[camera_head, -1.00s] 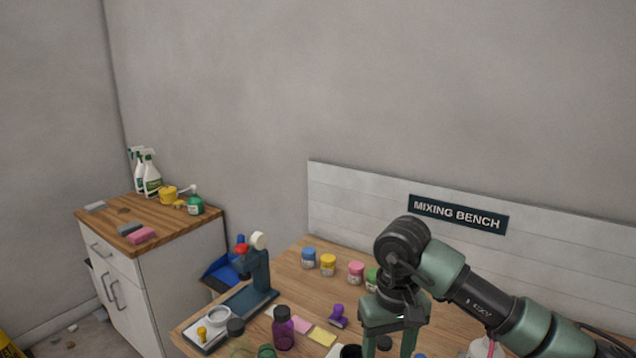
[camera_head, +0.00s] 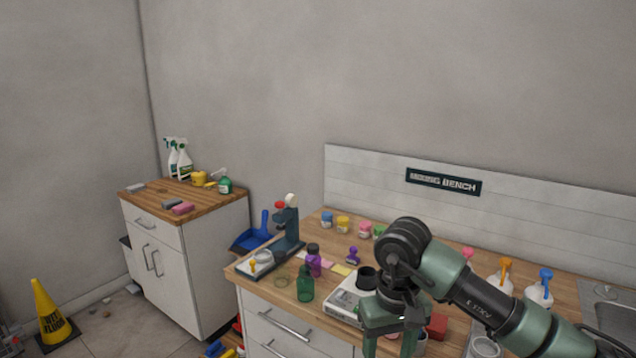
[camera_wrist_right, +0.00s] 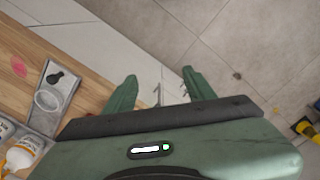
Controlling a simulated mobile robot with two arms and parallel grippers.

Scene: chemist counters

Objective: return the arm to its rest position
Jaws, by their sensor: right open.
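My right arm comes in from the lower right in the head view, raised over the mixing bench (camera_head: 470,262). Its gripper (camera_head: 388,345) points down near the bench's front edge, its tips cut off by the frame. In the right wrist view the right gripper's two green fingers (camera_wrist_right: 158,88) stand wide apart with nothing between them, above the white drawer fronts and floor. My left gripper is in neither view.
A white scale (camera_head: 345,298), a green bottle (camera_head: 305,284), a purple bottle (camera_head: 314,262) and a dark press (camera_head: 288,226) stand on the bench. A side cabinet (camera_head: 165,270) and a yellow wet-floor cone (camera_head: 50,312) are left. Tiled floor lies between them.

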